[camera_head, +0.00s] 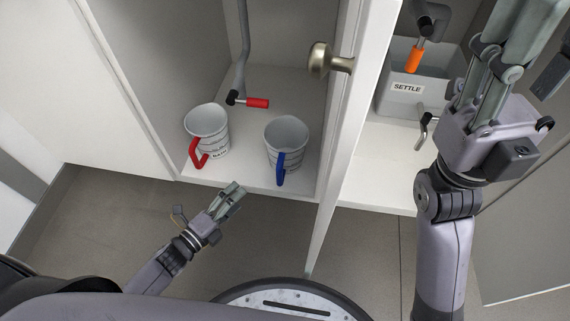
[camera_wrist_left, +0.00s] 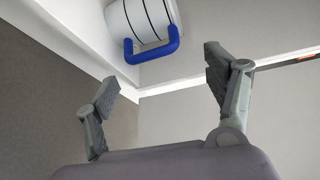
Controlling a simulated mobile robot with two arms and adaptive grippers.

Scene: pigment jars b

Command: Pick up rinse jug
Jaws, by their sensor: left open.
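Two white jugs with dark rings stand upright on the cabinet floor in the head view. The left jug (camera_head: 205,122) has a red handle and a small label I cannot read surely. The right jug (camera_head: 286,132) has a blue handle facing the front; no name shows on it, so I cannot tell which is the rinse jug. My left gripper (camera_head: 236,190) is open and empty, in front of and below the cabinet's front edge, apart from both jugs. In the left wrist view, the blue-handled jug (camera_wrist_left: 140,20) shows beyond the open fingers (camera_wrist_left: 160,76). My right gripper (camera_head: 510,45) is raised at the right.
A red-ended lever on a pipe (camera_head: 256,103) is behind the jugs. A cabinet door with a brass knob (camera_head: 320,59) stands right of them. Beyond it are a grey bin marked SETTLE (camera_head: 394,103) and an orange-ended lever (camera_head: 414,59). The floor in front is clear.

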